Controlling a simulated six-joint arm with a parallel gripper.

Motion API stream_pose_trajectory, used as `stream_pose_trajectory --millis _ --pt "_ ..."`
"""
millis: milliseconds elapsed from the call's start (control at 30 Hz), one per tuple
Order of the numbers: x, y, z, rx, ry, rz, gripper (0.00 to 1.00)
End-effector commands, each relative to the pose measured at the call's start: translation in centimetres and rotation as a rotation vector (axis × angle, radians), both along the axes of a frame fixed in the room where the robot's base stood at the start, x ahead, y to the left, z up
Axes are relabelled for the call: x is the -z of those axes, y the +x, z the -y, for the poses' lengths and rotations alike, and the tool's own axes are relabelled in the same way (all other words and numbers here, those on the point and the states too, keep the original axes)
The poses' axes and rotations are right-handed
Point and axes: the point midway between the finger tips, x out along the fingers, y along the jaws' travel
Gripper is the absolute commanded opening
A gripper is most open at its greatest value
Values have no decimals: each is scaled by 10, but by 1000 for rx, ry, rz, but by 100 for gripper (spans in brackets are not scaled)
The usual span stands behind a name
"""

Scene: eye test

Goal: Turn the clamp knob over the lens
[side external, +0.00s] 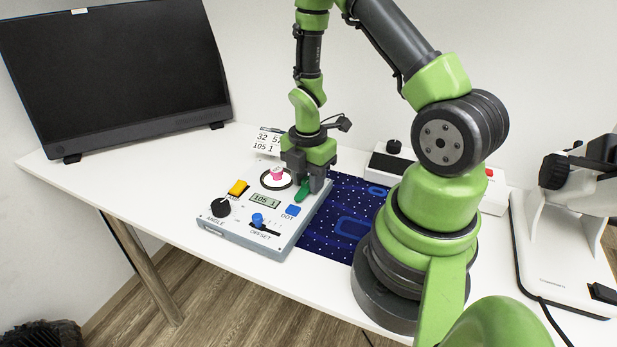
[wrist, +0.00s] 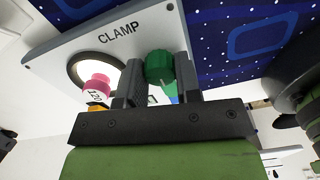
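The grey device (side external: 278,229) lies on the white table. The green clamp knob (side external: 304,190) is on its right side, near the printed word CLAMP in the wrist view. The round white lens (side external: 265,180) with a black ring is beside it, with a pink piece (side external: 277,174) at it. My gripper (side external: 305,185) points down at the device. In the wrist view, the green knob (wrist: 159,66) sits between my fingertips with no gap seen on either side; my gripper is shut on it.
A white number card (side external: 268,140) stands behind. A dark blue mat (side external: 345,215) and a monitor (side external: 115,75) are near.

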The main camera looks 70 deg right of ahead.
Motion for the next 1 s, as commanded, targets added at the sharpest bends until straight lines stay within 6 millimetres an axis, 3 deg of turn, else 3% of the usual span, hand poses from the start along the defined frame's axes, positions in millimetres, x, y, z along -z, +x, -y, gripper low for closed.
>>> stream_pose_trajectory --millis 467,1000 --pt "0 0 0 125 0 0 8" --pt "0 0 0 612 -7 2 8"
